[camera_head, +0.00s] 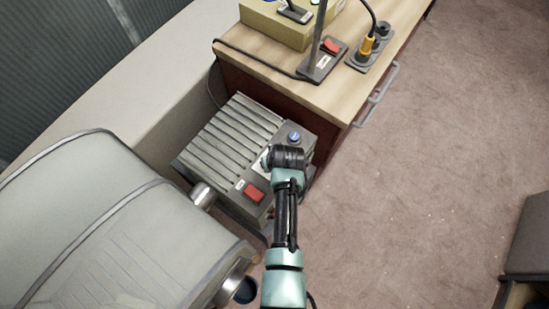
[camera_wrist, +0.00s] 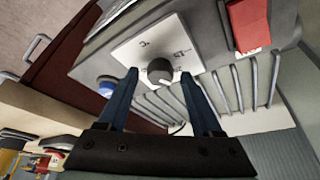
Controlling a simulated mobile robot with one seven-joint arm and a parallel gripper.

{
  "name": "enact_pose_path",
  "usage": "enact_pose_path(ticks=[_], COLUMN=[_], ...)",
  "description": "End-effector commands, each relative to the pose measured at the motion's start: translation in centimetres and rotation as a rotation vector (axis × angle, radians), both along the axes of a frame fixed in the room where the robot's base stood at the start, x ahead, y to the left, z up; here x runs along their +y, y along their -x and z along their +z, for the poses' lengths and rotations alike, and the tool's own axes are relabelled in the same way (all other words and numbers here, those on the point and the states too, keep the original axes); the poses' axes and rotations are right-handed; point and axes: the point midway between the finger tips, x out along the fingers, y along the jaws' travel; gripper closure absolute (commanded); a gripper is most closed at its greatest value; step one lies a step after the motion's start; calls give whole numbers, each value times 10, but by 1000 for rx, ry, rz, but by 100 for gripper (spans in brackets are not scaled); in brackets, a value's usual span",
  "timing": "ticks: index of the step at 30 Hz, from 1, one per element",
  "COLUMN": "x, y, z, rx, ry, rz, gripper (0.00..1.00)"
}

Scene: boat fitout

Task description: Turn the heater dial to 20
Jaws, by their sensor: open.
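The heater (camera_head: 222,146) is a grey box with a slatted grille, standing between the chair and the wooden cabinet. Its dial (camera_wrist: 160,71) is a dark round knob with a light mark, on a white plate (camera_wrist: 142,48) with printed markings too small to read surely. My gripper (camera_wrist: 160,82) is open, its two blue fingers on either side of the dial in the wrist view. I cannot tell whether they touch it. In the head view my arm hides the dial, and only part of the plate shows beside the wrist.
On the heater panel are a red switch (camera_head: 254,193) and a blue button (camera_head: 293,137). A padded chair (camera_head: 105,220) stands close at left. The wooden cabinet (camera_head: 300,85) behind carries a lamp base, a socket strip (camera_head: 370,47) and a yellow box.

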Motion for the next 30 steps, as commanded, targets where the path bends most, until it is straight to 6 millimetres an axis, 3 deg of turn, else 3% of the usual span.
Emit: enact_pose_path(ticks=[8,30], x=[-1,-13], y=[3,44], z=[10,110], rx=[-2,-1], ry=[-1,0], rz=[0,-1], gripper=[33,33])
